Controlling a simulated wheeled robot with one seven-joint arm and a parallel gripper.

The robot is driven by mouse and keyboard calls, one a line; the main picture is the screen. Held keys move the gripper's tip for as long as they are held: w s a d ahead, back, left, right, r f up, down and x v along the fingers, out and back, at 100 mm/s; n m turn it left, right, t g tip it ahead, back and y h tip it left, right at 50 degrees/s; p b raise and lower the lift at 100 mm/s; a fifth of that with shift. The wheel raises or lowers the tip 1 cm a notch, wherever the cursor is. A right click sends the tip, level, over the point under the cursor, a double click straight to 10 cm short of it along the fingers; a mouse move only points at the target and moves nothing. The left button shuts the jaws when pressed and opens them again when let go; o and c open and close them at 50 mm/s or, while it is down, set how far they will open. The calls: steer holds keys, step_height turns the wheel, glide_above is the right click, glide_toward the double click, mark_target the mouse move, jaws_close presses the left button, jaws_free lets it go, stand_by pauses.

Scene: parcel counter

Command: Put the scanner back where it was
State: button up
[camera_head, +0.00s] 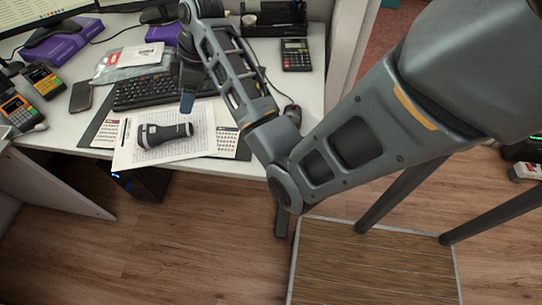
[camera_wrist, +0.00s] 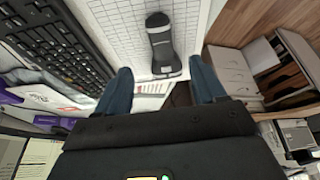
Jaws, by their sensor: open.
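The scanner (camera_head: 164,133), dark grey and black with a light grey band around its wider end, lies on its side on white printed sheets (camera_head: 205,140) near the counter's front edge. In the wrist view the scanner (camera_wrist: 160,45) lies beyond my fingertips, roughly between their lines. My gripper (camera_head: 187,101) is above the counter, up and to the right of the scanner, and apart from it. In the wrist view its two blue fingers (camera_wrist: 160,88) are spread wide with nothing between them. My arm hides part of the counter on the right.
A keyboard (camera_head: 150,92) lies behind the papers. A phone (camera_head: 80,97) and card terminals (camera_head: 18,112) are at the left. A calculator (camera_head: 296,55) and black organizer (camera_head: 272,18) are at the back right. A computer mouse (camera_head: 292,114) lies near the right edge.

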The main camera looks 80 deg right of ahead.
steer(key=s+a+f+h, duration=0.1)
steer(key=s+f, duration=0.1)
steer(key=s+a+f+m+h, duration=0.1)
steer(key=s+a+f, duration=0.1)
steer(key=f, duration=0.1)
steer(key=s+a+f+t+h, duration=0.1)
steer(key=s+a+f, duration=0.1)
steer(key=f, duration=0.1)
steer(key=shift+s+a+f+m, duration=0.15)
steer(key=shift+s+f+m, duration=0.15)
steer(key=shift+m, duration=0.1)
steer(key=s+a+r+m+t, duration=0.1)
steer(key=s+a+r+t, duration=0.2)
steer(key=s+a, duration=0.45)
steer(key=s+a+r+m+t, duration=0.1)
steer(key=s+a+r+t, duration=0.2)
steer(key=s+a, duration=0.45)
steer(key=s+a+r+t, duration=0.2)
steer(key=s+a+r, duration=0.1)
steer(key=s+r, duration=0.1)
steer(key=s+a+r+m+t+y, duration=0.1)
steer(key=s+a+r, duration=0.2)
steer(key=r, duration=0.4)
steer(key=shift+s+r+t, duration=0.25)
steer(key=shift+s+t, duration=0.15)
steer(key=shift+s, duration=0.25)
